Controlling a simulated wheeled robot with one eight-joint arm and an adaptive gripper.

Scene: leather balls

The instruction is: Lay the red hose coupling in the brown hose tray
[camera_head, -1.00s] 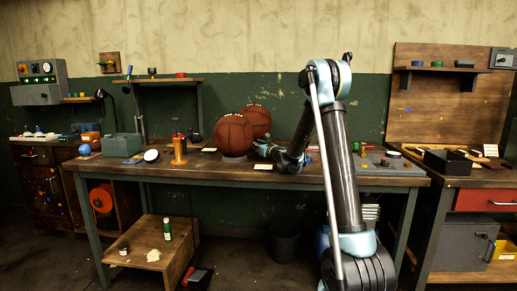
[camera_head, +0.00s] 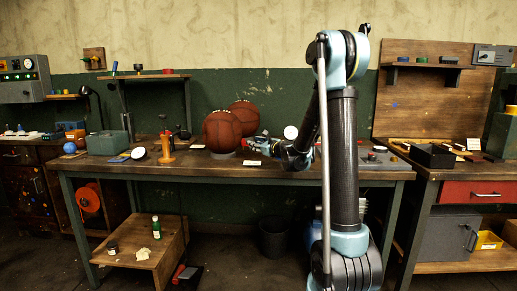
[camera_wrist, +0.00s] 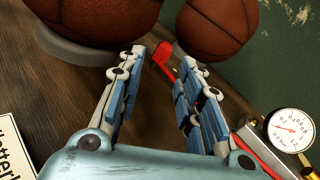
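My gripper (camera_head: 265,146) is low over the main bench, just right of the basketballs. In the wrist view my gripper (camera_wrist: 160,62) is open, its two blue-padded fingers apart with nothing held. A small bent red piece (camera_wrist: 164,60) shows beyond the fingertips, close to the right one; I cannot tell whether it is the red hose coupling. I cannot clearly make out the brown hose tray.
Two basketballs (camera_head: 221,131) (camera_wrist: 212,25) stand close ahead of my gripper. A white dial gauge (camera_wrist: 289,128) is at its right, a white card (camera_wrist: 15,138) at its left. An orange stand (camera_head: 167,148) is further left. A black box (camera_head: 433,155) stands on the right bench.

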